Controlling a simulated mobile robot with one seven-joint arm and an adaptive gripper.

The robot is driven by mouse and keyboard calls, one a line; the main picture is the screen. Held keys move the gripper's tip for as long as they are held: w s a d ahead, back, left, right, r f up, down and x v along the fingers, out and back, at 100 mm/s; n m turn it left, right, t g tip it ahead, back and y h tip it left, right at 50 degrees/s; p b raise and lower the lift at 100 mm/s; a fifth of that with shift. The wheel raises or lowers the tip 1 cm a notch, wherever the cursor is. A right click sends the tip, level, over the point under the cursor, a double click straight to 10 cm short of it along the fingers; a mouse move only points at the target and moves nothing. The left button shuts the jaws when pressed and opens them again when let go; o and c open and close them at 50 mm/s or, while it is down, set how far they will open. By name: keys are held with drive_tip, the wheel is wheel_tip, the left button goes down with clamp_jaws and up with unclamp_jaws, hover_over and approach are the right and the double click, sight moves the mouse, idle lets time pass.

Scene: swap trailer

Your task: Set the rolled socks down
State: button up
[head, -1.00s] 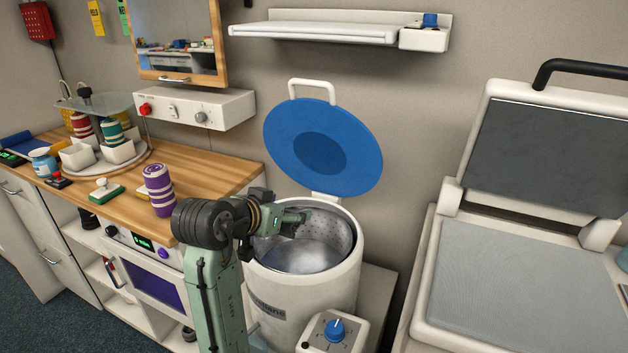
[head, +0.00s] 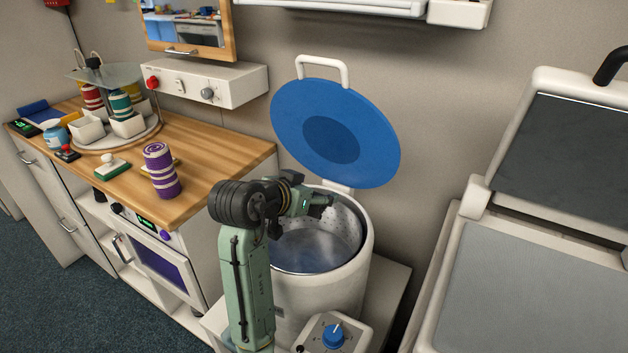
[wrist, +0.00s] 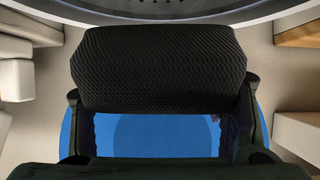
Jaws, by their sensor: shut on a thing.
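The rolled socks show in the wrist view as a dark, ribbed roll (wrist: 165,62) between the two fingers. My gripper (wrist: 162,95) is shut on the roll at its two sides. In the head view my gripper (head: 322,204) is at the mouth of a white drum-shaped washer (head: 315,292), in front of its raised blue lid (head: 338,130). The socks cannot be made out clearly there. The visible part of the metal drum inside (head: 310,248) looks empty.
A control box with a blue knob (head: 334,337) stands in front of the washer. An open press (head: 530,290) is at right.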

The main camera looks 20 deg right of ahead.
wheel_tip(320, 180, down, 8)
drive_tip(key=shift+r, duration=0.2)
idle(0.3)
drive_tip(key=o, duration=1.1)
drive_tip(key=shift+r, duration=3.5)
